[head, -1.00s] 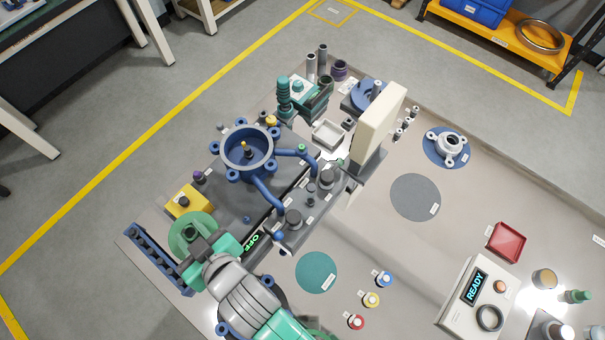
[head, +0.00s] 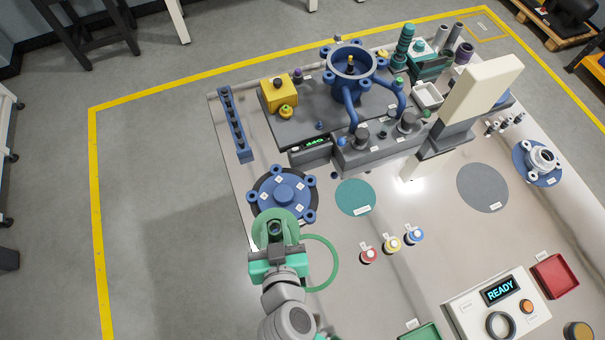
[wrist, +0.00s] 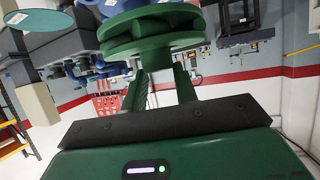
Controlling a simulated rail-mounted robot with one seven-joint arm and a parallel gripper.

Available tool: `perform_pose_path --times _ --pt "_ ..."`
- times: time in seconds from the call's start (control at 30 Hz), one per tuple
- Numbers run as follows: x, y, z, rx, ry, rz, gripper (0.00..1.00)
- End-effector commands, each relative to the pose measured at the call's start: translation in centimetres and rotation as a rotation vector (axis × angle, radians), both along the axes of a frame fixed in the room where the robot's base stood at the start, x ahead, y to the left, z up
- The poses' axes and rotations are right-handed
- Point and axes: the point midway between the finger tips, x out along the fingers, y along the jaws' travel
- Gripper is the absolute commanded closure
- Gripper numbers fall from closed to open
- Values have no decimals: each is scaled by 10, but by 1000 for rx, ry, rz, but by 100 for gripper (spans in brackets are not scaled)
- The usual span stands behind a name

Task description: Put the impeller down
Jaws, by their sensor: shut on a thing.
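The impeller (head: 267,218) is a round green disc with a dark central hub in the head view. My gripper (head: 276,237) is shut on it and holds it over the near edge of the blue flanged cover (head: 284,193). In the wrist view, the impeller (wrist: 150,28) shows stacked green discs at the ends of the two green fingers (wrist: 160,80). A green ring marking (head: 333,270) lies on the table just right of my gripper, partly hidden by it. The impeller appears raised above the table; its exact height is unclear.
A blue rack (head: 233,125) and the blue pump housing (head: 351,70) stand farther back. A READY console (head: 497,308) is at lower right.

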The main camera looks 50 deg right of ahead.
Motion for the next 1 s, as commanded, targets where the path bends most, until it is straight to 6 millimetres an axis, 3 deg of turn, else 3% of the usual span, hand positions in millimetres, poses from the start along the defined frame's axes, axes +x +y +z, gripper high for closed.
perform_pose_path --times 0.03,0.2,0.3,0.43,0.67,1.0 --pt "-16 -15 -20 -2 2 -91 100" --pt "-79 -61 -41 0 -2 -442 100" --pt "-109 -76 -44 0 -3 -599 100" --pt "-130 -84 -42 2 -2 -708 100" --pt "-129 -96 -42 2 -3 -734 100" --pt "-86 -188 -52 3 -5 -732 100"
